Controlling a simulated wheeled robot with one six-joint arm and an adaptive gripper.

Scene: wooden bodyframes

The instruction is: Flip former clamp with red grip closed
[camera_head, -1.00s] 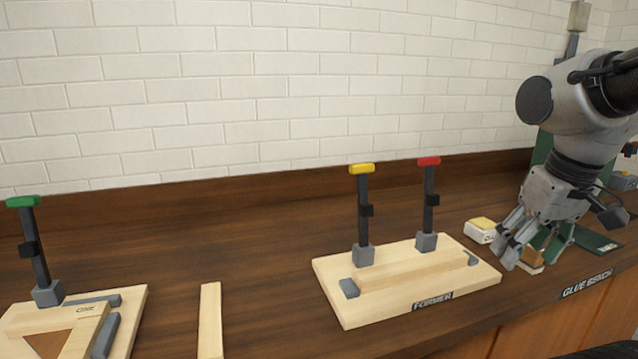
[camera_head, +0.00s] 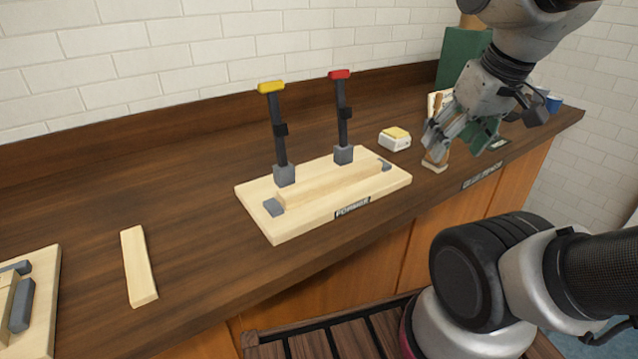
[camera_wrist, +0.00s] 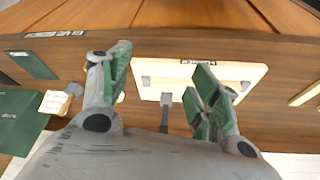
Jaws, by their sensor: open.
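The former (camera_head: 255,192) is a pale wooden board with a strip on it, labelled on its front edge. Its clamp with the red grip (camera_head: 340,74) stands upright at the back right, lever raised. The clamp with the yellow grip (camera_head: 271,88) also stands upright, to its left. My gripper (camera_head: 455,148) is open, to the right of the former and apart from both clamps. In the wrist view the former (camera_wrist: 232,72) lies beyond my open fingers (camera_wrist: 160,70), with a dark clamp lever (camera_wrist: 165,112) between them. Its grip is hidden by my gripper.
A white and yellow block (camera_head: 395,140) sits right of the former. A loose wooden strip (camera_head: 138,265) and part of another jig (camera_head: 42,290) lie left.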

